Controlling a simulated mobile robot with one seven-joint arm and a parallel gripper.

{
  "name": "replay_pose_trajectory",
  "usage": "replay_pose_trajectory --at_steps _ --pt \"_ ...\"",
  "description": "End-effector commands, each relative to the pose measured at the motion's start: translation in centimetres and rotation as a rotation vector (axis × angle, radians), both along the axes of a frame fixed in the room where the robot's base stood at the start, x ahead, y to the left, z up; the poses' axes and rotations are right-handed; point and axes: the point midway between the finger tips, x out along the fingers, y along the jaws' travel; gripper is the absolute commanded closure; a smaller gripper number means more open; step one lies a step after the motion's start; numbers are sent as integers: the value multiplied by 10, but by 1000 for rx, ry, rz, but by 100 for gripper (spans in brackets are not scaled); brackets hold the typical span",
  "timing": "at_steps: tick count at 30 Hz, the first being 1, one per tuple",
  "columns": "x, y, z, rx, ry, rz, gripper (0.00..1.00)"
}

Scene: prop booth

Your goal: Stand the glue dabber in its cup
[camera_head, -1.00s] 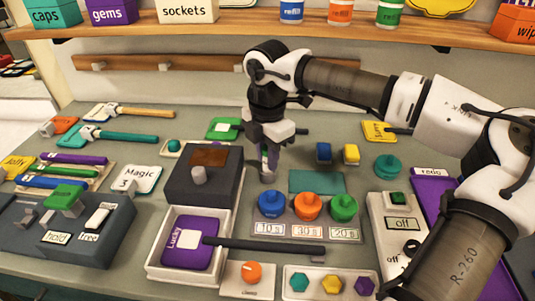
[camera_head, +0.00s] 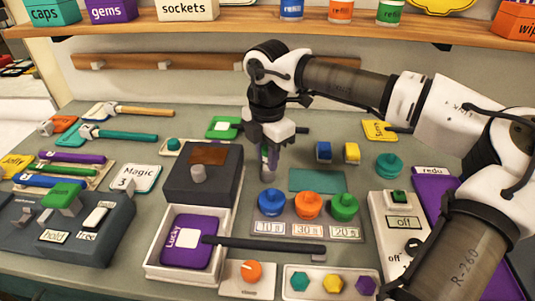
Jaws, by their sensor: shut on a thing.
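My gripper (camera_head: 269,146) points down at the back middle of the bench, behind the orange and blue knobs. It is shut on a slim upright thing (camera_head: 271,160) with purplish and greenish parts, likely the glue dabber. A small grey cylinder (camera_head: 264,170) shows at its lower end; I cannot tell whether this is the cup or part of the held thing. The fingers hide the upper part. I cannot tell whether its foot touches the bench.
A dark box (camera_head: 205,160) with a grey knob stands left of my gripper. A white tray (camera_head: 152,262) holds a purple card (camera_head: 190,255). A flat green pad (camera_head: 317,180) and blue (camera_head: 323,152) and yellow (camera_head: 351,153) blocks lie to the right. A shelf (camera_head: 420,37) runs above.

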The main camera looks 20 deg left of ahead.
Motion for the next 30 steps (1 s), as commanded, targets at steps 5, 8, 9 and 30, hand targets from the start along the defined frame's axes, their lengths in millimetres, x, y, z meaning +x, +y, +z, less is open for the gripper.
replay_pose_trajectory --at_steps 5,8,9,30 --pt "0 0 -1 0 0 0 99" --pt "0 0 -2 0 -1 0 99" --pt "0 0 -2 0 -1 -1 99" --pt "0 0 -1 0 0 0 52"
